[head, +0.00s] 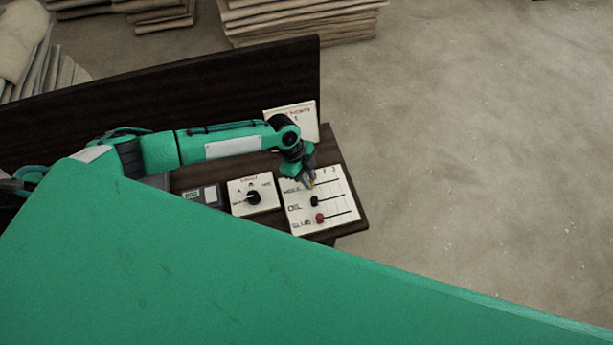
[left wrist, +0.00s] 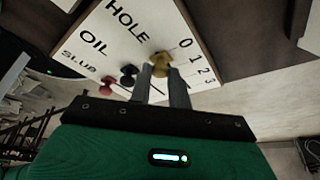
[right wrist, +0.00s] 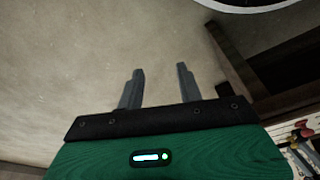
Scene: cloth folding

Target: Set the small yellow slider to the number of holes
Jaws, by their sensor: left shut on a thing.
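The slider board (head: 343,221) is a pale panel with several rows, reading HOLE, OIL and SLUB in the left wrist view, and a scale from 0 to 3. The small yellow slider (left wrist: 160,62) sits on the HOLE row near the 0 end; its exact mark is hard to tell. My left gripper (head: 309,184) is over this row, its fingers (left wrist: 163,75) shut on the yellow slider. The black slider (head: 314,201) and red slider (head: 320,218) stand in the rows below, apart from the gripper. My right gripper (right wrist: 160,72) is open and empty over the floor.
A panel with a black dial (head: 253,197) and a small display box (head: 202,195) stand left of the board on the dark table (head: 350,190). A white sign (head: 303,112) stands behind. Cloth stacks (head: 300,18) lie beyond the dark back panel (head: 180,95). Floor right is clear.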

